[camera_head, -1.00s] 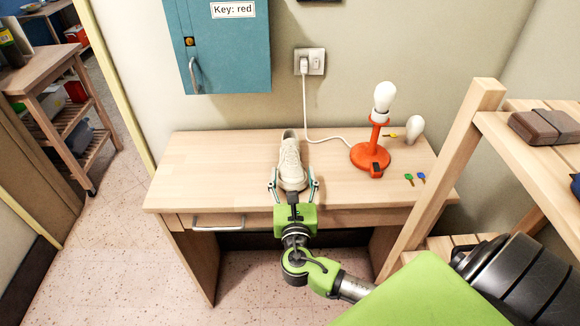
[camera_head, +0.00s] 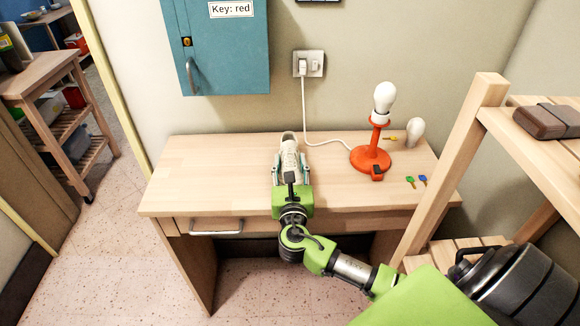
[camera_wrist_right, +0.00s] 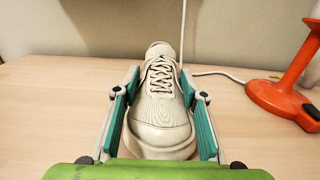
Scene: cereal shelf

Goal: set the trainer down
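The trainer (camera_head: 289,148) is an off-white lace-up shoe, upright at the middle of the wooden desk, toe towards me. My right gripper (camera_head: 290,170) reaches over the desk's front edge with one finger on each side of the shoe. In the right wrist view the teal pads of the gripper (camera_wrist_right: 160,115) lie along both sides of the trainer's toe half (camera_wrist_right: 158,108) and appear to press on it. The sole's underside is hidden, and the shoe looks level at the desktop. My left gripper is not in view.
The desk (camera_head: 205,175) is clear on the left. To the right stand an orange lamp (camera_head: 371,158), a loose bulb (camera_head: 415,131) and small coloured keys (camera_head: 410,181). A white cord (camera_head: 320,140) runs behind the shoe. A wooden shelf (camera_head: 450,165) borders the right; a teal cabinet (camera_head: 225,55) hangs above.

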